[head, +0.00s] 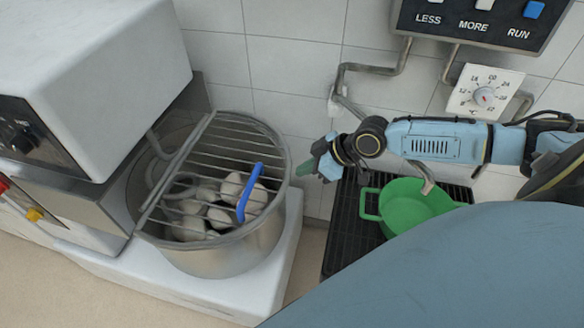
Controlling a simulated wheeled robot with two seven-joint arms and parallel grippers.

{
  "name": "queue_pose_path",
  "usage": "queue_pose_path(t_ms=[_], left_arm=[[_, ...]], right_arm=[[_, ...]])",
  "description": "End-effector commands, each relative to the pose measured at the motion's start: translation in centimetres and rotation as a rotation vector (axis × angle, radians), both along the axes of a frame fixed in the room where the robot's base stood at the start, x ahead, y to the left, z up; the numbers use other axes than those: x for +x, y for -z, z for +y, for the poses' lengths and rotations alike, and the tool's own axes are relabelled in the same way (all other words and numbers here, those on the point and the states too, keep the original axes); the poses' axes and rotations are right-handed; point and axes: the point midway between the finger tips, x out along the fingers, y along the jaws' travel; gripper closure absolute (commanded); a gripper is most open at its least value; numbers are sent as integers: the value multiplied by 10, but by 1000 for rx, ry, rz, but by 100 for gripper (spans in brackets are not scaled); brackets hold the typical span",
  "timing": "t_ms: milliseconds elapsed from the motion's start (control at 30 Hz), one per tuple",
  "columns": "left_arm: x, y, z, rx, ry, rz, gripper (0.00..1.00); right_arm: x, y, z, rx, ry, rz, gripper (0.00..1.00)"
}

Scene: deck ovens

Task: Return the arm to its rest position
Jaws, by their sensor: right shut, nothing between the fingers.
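My right arm comes in from the right, in blue and black, and stretches across above the black grated mat. My right gripper (308,168) is at its left end, near the right rim of the steel mixer bowl (222,258). Its greenish fingers are shut with nothing between them. The gripper is apart from the blue handle on the bowl's guard, as far as I can tell. My left gripper is not in view.
The bowl has a wire guard (215,150) with a blue handle (249,193), and pale lumps (220,217) inside. A green container (405,206) stands on the black grate (345,240). A control panel (480,20), a dial (484,95) and pipes (372,68) are on the tiled wall.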

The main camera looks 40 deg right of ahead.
Motion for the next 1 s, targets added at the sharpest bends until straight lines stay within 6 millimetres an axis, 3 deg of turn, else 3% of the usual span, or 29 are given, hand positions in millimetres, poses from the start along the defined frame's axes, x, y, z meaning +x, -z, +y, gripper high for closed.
queue_pose_path(t_ms=[267,633,767,900,1000], left_arm=[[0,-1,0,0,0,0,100],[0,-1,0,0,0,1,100],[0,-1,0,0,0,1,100],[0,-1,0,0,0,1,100],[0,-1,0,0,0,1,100]], right_arm=[[-16,-21,-14,-1,-1,0,100],[-20,-22,-10,6,-8,4,100],[-36,-7,24,16,-60,34,100],[-70,13,85,21,-133,80,100],[-93,20,120,3,-141,103,100]])
